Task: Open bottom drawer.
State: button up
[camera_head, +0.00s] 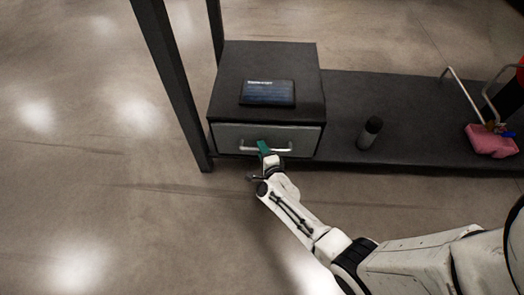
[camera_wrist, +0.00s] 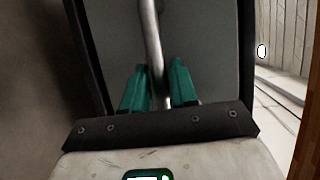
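The drawer (camera_head: 232,133) is the grey front of a dark box unit on the low shelf, seen in the head view. It looks shut, flush with the box. Its pale bar handle (camera_head: 284,150) runs across the front. My gripper (camera_head: 263,147), with green fingers, is at the handle, left of its middle. In the wrist view my gripper (camera_wrist: 158,85) has one finger on each side of the handle (camera_wrist: 151,40). A small gap shows beside the bar, so the fingers look open around it, not clamped. The drawer front (camera_wrist: 205,40) fills the view behind.
A dark tablet-like panel (camera_head: 267,93) lies on top of the box. A dark bottle (camera_head: 370,133) stands on the shelf (camera_head: 420,110) to the right. A pink object (camera_head: 490,141) is farther right. A dark post (camera_head: 172,75) stands at left. The floor in front is clear.

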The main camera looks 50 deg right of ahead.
jog(key=shift+c, duration=0.3)
grip_shut()
dwell(0.3)
